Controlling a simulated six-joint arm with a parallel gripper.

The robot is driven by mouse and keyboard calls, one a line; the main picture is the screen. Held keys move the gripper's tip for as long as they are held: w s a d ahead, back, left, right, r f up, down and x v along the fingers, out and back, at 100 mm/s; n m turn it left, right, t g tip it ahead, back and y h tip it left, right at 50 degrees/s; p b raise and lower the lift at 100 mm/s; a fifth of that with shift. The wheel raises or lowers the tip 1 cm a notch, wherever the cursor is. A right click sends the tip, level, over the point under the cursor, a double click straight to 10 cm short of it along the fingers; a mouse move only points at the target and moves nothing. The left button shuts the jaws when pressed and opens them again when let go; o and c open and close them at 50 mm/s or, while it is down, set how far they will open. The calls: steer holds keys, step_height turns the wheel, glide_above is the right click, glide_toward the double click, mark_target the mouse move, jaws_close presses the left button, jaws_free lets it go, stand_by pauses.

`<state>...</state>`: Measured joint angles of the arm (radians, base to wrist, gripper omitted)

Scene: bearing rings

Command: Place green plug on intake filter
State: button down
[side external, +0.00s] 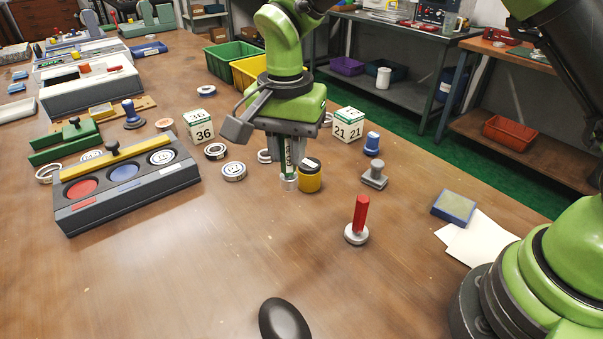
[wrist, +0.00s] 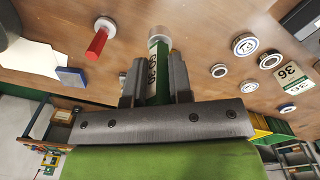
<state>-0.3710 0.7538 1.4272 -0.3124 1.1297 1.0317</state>
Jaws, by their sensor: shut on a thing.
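My gripper (side external: 287,150) points down over the table, shut on a green cylinder with a white label, which I take as the green plug (side external: 288,160). In the wrist view the plug (wrist: 158,82) stands between the two fingers (wrist: 157,66), with a pale grey round end (wrist: 159,33) beyond them. In the side view this grey end is low, at or just above the table; contact cannot be told. A yellow jar with a black top (side external: 310,181) stands close on its right. I cannot tell which thing is the intake filter.
A red-handled stamp (side external: 359,218) stands in front right. A grey tray with coloured discs (side external: 126,185) lies left. Numbered cubes (side external: 199,125) (side external: 348,124), a blue knob (side external: 372,143), a grey stamp (side external: 374,177) and several rings (side external: 234,171) lie around.

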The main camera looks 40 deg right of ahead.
steer(key=w+d+r+m, duration=0.5)
steer(key=w+d+m, duration=0.3)
steer(key=d+m, duration=0.3)
steer(key=m, duration=0.2)
glide_above(310, 163)
step_height(310, 163, down, 9)
steer(key=shift+f, duration=0.2)
steer(key=shift+f, duration=0.2)
steer(key=c, duration=1)
jaws_free()
